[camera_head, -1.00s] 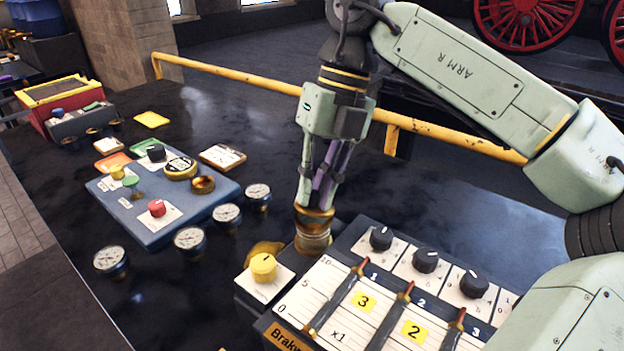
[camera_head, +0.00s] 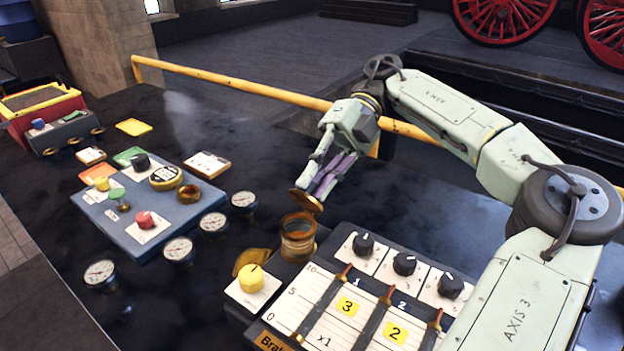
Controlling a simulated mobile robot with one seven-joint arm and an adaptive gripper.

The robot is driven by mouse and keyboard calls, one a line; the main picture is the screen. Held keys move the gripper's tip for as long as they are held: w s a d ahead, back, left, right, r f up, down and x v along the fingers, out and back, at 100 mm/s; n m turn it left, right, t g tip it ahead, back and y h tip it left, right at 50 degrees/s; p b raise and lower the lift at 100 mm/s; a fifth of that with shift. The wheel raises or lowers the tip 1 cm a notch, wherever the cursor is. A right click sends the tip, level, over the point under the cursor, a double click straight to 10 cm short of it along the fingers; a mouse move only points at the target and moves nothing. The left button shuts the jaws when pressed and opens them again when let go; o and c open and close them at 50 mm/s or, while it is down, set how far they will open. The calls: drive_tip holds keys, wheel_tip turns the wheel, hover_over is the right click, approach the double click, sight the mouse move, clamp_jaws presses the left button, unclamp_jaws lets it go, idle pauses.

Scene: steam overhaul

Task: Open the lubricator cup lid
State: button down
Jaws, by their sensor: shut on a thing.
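The lubricator cup (camera_head: 298,244) is a brass cylinder on a dark base at the left end of the slider console. Its brass lid (camera_head: 305,201) is up off the rim and tilted, above the cup's mouth, so the opening shows. My gripper (camera_head: 308,194) is shut on the lid from the upper right, with its fingers slanting down to the left. Whether a hinge joins lid and cup cannot be made out.
A yellow knob (camera_head: 251,279) stands just left of the cup. The slider console (camera_head: 330,305) with black knobs lies in front and right. Several gauges (camera_head: 213,224) and a blue panel (camera_head: 150,227) are to the left. A yellow rail (camera_head: 250,91) runs behind.

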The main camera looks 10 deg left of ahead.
drive_tip(key=shift+w+d+f+g, duration=0.1)
drive_tip(key=shift+w+g, duration=0.1)
drive_tip(key=shift+g, duration=0.2)
idle(0.3)
drive_tip(key=c, duration=1.6)
unclamp_jaws()
drive_tip(key=shift+o, duration=0.2)
drive_tip(key=shift+s+t, duration=0.15)
drive_tip(key=shift+t, duration=0.15)
